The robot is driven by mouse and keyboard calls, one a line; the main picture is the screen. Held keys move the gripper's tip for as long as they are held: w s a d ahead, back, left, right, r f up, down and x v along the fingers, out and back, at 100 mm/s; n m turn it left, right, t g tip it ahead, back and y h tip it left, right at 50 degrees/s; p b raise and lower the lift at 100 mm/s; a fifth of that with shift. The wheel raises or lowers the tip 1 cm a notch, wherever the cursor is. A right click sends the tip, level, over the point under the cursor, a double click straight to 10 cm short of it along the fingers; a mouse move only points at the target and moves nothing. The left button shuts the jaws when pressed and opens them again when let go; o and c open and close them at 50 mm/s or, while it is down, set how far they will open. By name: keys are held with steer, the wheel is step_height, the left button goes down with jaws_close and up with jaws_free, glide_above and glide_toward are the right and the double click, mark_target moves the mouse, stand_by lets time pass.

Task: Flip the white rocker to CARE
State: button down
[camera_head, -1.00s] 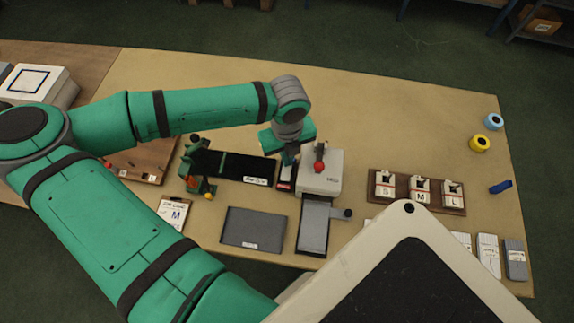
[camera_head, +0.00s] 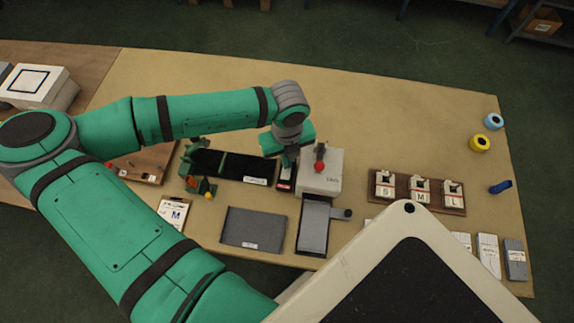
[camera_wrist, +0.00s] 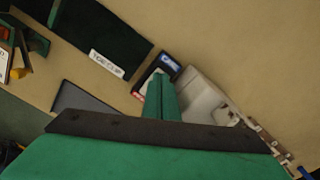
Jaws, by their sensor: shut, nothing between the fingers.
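The switch box (camera_head: 285,186) is a small dark box on the table, left of a white machine. In the wrist view it carries a blue label (camera_wrist: 169,63) at its far end and a red label (camera_wrist: 138,95) at its near end. The lettering is too small to read surely. A pale part, perhaps the white rocker, shows between the labels, largely hidden by my fingers. I cannot tell which way it is tipped. My gripper (camera_head: 288,163) is shut and empty, its fingertips over the box. Contact with the rocker cannot be made out.
The white machine (camera_head: 320,180) with a red-knobbed lever stands close on the right. A black board (camera_head: 230,163) lies left. Grey plates (camera_head: 253,229) lie in front. An S/M/L rack (camera_head: 417,199) stands further right. The table behind is clear.

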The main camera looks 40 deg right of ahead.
step_height(320, 180, up, 7)
stand_by(1.1)
stand_by(0.4)
